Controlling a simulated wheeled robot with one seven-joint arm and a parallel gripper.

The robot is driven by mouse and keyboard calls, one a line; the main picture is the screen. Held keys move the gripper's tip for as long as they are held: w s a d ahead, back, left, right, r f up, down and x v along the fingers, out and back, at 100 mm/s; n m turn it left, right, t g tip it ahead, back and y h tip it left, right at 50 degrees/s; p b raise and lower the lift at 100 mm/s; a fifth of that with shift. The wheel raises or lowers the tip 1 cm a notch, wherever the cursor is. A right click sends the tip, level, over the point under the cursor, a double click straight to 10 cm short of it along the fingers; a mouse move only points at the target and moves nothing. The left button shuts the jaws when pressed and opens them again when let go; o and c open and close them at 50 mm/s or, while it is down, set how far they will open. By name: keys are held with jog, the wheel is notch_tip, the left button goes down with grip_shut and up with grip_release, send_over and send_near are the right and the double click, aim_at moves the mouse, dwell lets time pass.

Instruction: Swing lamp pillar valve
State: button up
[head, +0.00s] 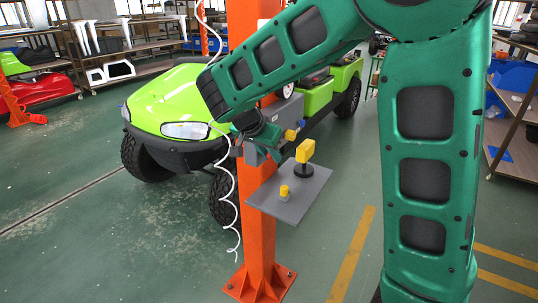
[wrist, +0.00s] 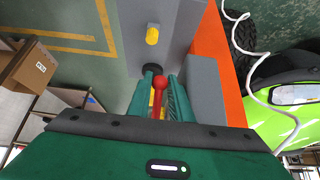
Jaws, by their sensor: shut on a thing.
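The orange lamp pillar (head: 261,215) stands upright in the middle of the head view and shows at the right of the wrist view (wrist: 215,40). My gripper (head: 262,138) is beside the pillar, at the grey box on it. In the wrist view my gripper (wrist: 162,80) has its two green fingers close on either side of a red round-ended handle (wrist: 160,84), which I take to be the valve handle. The gripper is shut on it. Only a little red shows in the head view; the valve body is hidden.
A grey plate (head: 275,205) on the pillar carries a yellow block (head: 305,150) on a black foot and a small yellow knob (head: 285,192), just below my gripper. A coiled white cable (head: 229,190) hangs beside the pillar. A green cart (head: 165,95) stands behind it.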

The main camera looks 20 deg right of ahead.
jog(key=shift+w+d, duration=0.6)
jog(key=shift+w, duration=0.1)
